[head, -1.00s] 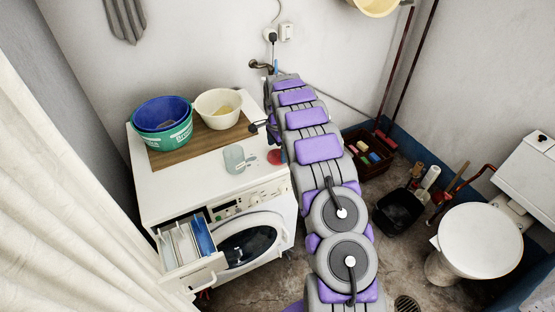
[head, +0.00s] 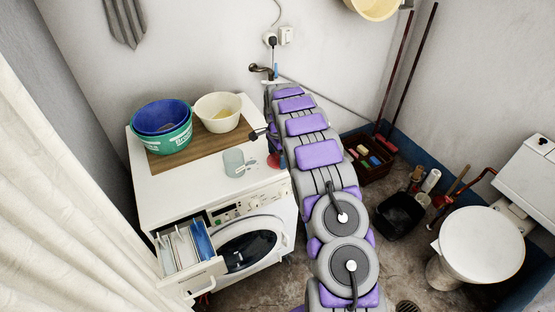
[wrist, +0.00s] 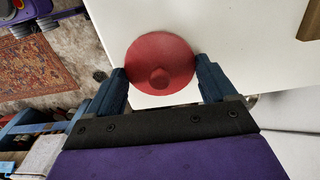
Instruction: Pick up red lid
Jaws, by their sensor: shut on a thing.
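The red lid (wrist: 161,63) is a round disc with a small knob, seen near the middle of the wrist view. My gripper (wrist: 160,72) has one finger on each side of it and is shut on its rim. In the head view the red lid (head: 273,161) shows partly beside my arm, at the right edge of the white washing machine top (head: 190,180). My arm hides the rest of it. I cannot tell whether the lid touches the top.
A clear glass (head: 234,162) stands just left of the lid. A cream bowl (head: 218,113) and stacked blue and green tubs (head: 160,128) are on a wooden board behind. The detergent drawer (head: 187,257) is pulled out. A toilet (head: 480,243) stands at right.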

